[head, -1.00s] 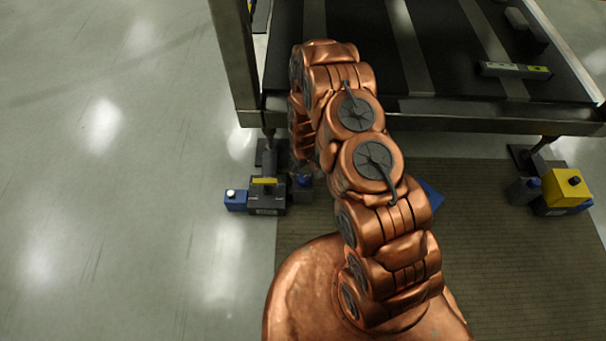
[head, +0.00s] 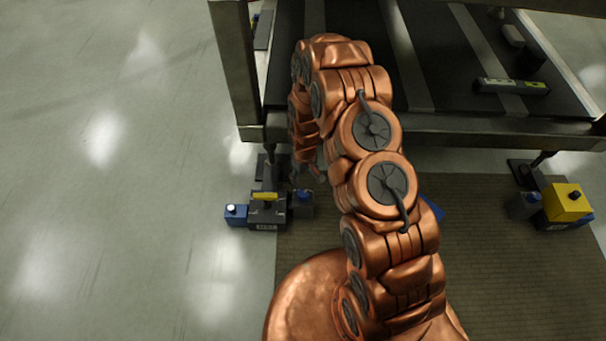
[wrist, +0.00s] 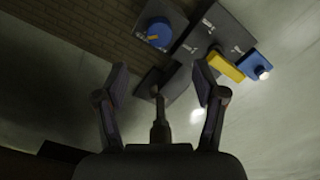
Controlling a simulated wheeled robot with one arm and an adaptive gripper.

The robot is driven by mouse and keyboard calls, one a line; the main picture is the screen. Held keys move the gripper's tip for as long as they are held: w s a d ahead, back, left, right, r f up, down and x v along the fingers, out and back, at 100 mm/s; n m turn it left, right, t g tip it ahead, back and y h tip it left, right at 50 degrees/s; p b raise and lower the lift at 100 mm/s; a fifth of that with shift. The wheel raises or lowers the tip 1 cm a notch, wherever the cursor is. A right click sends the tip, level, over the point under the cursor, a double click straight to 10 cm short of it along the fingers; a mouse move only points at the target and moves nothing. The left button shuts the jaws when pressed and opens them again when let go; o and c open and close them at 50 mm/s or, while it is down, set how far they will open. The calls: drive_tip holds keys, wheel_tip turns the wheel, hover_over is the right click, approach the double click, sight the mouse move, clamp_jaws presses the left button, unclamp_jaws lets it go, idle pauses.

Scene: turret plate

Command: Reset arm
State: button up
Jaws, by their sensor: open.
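My gripper (wrist: 160,88) shows in the wrist view with its two fingers spread apart and nothing between them. It points down toward the floor, with a dark table foot and its attached blocks beyond the fingertips. In the head view my copper arm rises from the base and bends over at the table's front edge.
The dark table (head: 440,125) has a metal frame and carries a grey bar (head: 511,86). Its left foot (head: 267,211) has a yellow bar and a blue block (head: 236,214). A yellow box (head: 566,202) stands by the right foot. Open floor (head: 110,200) lies left.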

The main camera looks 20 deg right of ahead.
drive_tip(key=s+r+p, duration=0.3)
drive_tip(key=r+p, duration=0.2)
drive_tip(key=r, duration=0.9)
drive_tip(key=s+r+m+p, duration=0.1)
drive_tip(key=s+r+p, duration=0.25)
drive_tip(key=r, duration=0.95)
drive_tip(key=s+r+p, duration=0.2)
drive_tip(key=r+p, duration=0.4)
drive_tip(key=r, duration=0.8)
drive_tip(key=s+r+m+g+p, duration=0.1)
drive_tip(key=s+r+p, duration=0.6)
drive_tip(key=s+r, duration=0.6)
drive_tip(key=s+r+m+p, duration=0.1)
drive_tip(key=s+r+p, duration=0.6)
drive_tip(key=s+r, duration=0.6)
wheel_tip(320, 180, up, 5)
drive_tip(key=shift+f+g+p, duration=0.1)
drive_tip(key=shift+g+p, duration=0.3)
